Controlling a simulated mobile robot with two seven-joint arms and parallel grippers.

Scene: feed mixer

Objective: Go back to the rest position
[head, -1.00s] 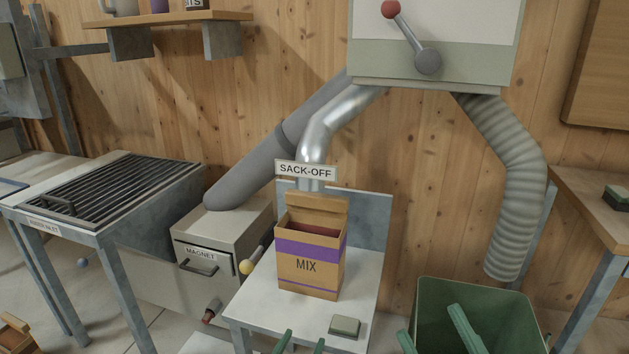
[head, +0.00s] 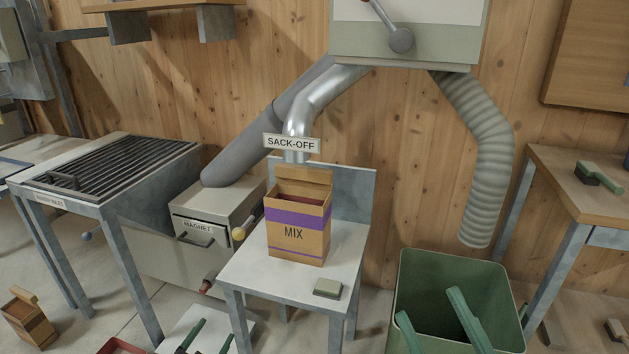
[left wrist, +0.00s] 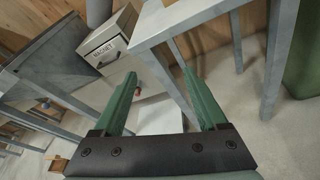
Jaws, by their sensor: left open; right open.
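My left gripper (head: 208,338) shows at the bottom of the head view, its two green fingers apart and empty. It also shows in the left wrist view (left wrist: 160,100), open with nothing between the fingers, pointing toward the floor and table legs. My right gripper (head: 432,325) is at the lower right of the head view, its green fingers apart, in front of the green bin (head: 403,270). Whether the right fingers reach inside the bin is unclear. Both grippers are apart from the MIX box (head: 297,232), which stands open and upright under the SACK-OFF spout.
The box stands on a small grey table (head: 245,275) with a flat block (head: 328,288) near its front edge. The MAGNET drawer (head: 200,232) is left of it, beside a grated bench (head: 110,165). A wooden bench (head: 560,200) with a brush stands right. Another box (head: 28,318) sits on the floor.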

